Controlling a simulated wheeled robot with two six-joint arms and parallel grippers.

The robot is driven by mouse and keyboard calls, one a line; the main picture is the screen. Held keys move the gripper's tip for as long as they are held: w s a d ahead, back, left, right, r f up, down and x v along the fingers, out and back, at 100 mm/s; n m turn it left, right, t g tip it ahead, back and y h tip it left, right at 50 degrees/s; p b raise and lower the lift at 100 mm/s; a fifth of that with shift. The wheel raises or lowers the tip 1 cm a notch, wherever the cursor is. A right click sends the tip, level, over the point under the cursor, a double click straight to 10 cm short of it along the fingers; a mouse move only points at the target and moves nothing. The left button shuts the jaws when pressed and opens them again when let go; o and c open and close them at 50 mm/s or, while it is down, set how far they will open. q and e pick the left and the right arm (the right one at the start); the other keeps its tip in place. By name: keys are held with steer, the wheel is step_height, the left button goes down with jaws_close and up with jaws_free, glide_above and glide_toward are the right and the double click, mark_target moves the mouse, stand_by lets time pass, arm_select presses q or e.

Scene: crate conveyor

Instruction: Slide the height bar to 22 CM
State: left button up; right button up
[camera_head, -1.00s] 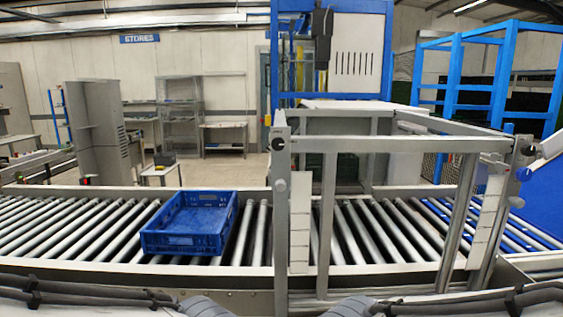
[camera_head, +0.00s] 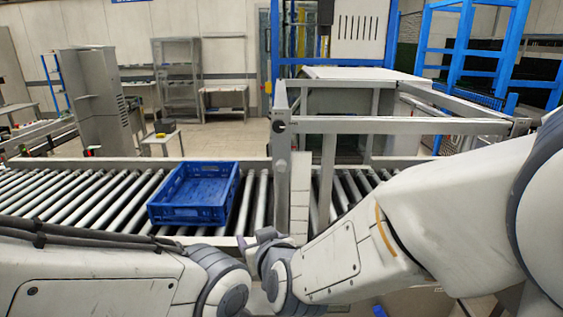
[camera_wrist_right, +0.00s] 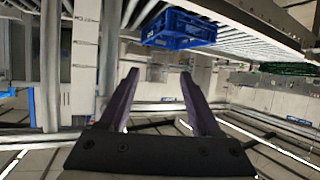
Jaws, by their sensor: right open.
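The height bar (camera_head: 400,126) is a grey metal crossbar on the frame over the conveyor. A white scale strip (camera_head: 299,200) stands by the left post (camera_head: 281,170); its figures are too small to read. The right post's lower part and scale are hidden behind my right arm. My right gripper (camera_head: 266,236) is near the foot of the left post, partly hidden by its own wrist. In the right wrist view its dark fingers (camera_wrist_right: 158,75) are apart with nothing between them, and a white marked strip (camera_wrist_right: 85,45) is to their left. My left gripper is not in view.
A blue crate (camera_head: 188,215) sits on the roller conveyor (camera_head: 100,205), left of the frame; it also shows in the right wrist view (camera_wrist_right: 180,42). A light-topped machine (camera_head: 345,74) stands behind the frame. My arms cover the near conveyor edge.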

mark_target(281, 168)
steer(key=w+d+r+m+t+h+p, duration=0.2)
steer(key=w+d+r+t+h, duration=0.3)
steer(key=r, duration=0.3)
steer(key=shift+t, duration=0.3)
steer(key=w+p, duration=0.1)
steer(key=w, duration=0.1)
steer(key=w+p, duration=0.1)
steer(key=w, duration=0.2)
steer(key=w+p, duration=0.1)
steer(key=w, duration=0.2)
steer(key=shift+w+d+r, duration=0.1)
steer(key=shift+d+r, duration=0.05)
steer(key=shift+r, duration=0.1)
steer(key=shift+w+f, duration=0.1)
steer(key=shift+w, duration=0.65)
jaws_close()
